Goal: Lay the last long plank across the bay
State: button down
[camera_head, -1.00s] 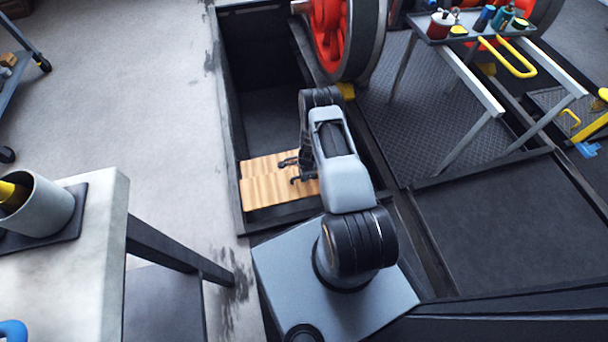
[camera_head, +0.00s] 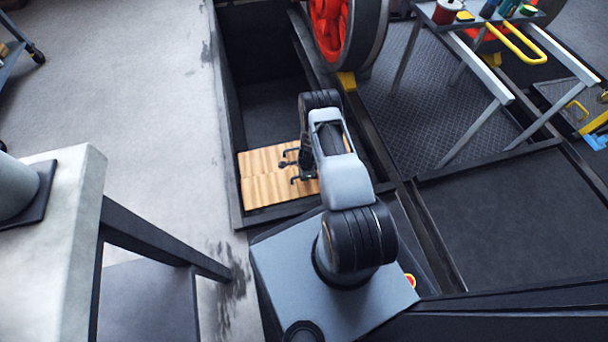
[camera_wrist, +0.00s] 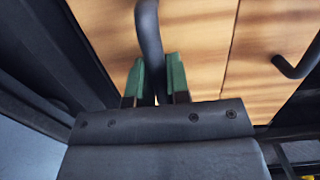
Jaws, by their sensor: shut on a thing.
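Light wooden planks (camera_head: 265,178) with dark seams lie side by side in the near end of the dark bay (camera_head: 268,100). They also fill much of the wrist view (camera_wrist: 200,45). Two dark bent handles stand up from the planks. My gripper (camera_wrist: 157,82) has green pads and is shut on one dark handle (camera_wrist: 148,30). The other handle (camera_wrist: 292,68) is to the right in the wrist view, apart from the gripper. In the head view my arm hides the planks' right ends and most of the gripper. Whether the held plank rests or hangs slightly raised, I cannot tell.
Beyond the planks the bay is open and deep. A red wheel (camera_head: 326,25) with a yellow block (camera_head: 347,81) stands at its far right. A metal-legged stand (camera_head: 478,68) is at right. A pale-topped table (camera_head: 52,235) stands close at left, with grey floor (camera_head: 140,90) beyond.

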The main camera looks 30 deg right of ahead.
jog(key=shift+f+b, duration=0.55)
jog(key=shift+f, duration=0.7)
jog(key=shift+f, duration=0.35)
jog(key=c, duration=1)
grip_release()
jog(key=shift+s, duration=0.1)
jog(key=r+p, duration=0.2)
jog(key=r, duration=0.2)
jog(key=d+r+p, duration=0.1)
jog(key=r+p, duration=0.1)
jog(key=r, duration=0.3)
jog(key=r+p, duration=0.2)
jog(key=r, duration=0.2)
jog(key=shift+d+r, duration=0.35)
jog(key=shift+r, duration=0.05)
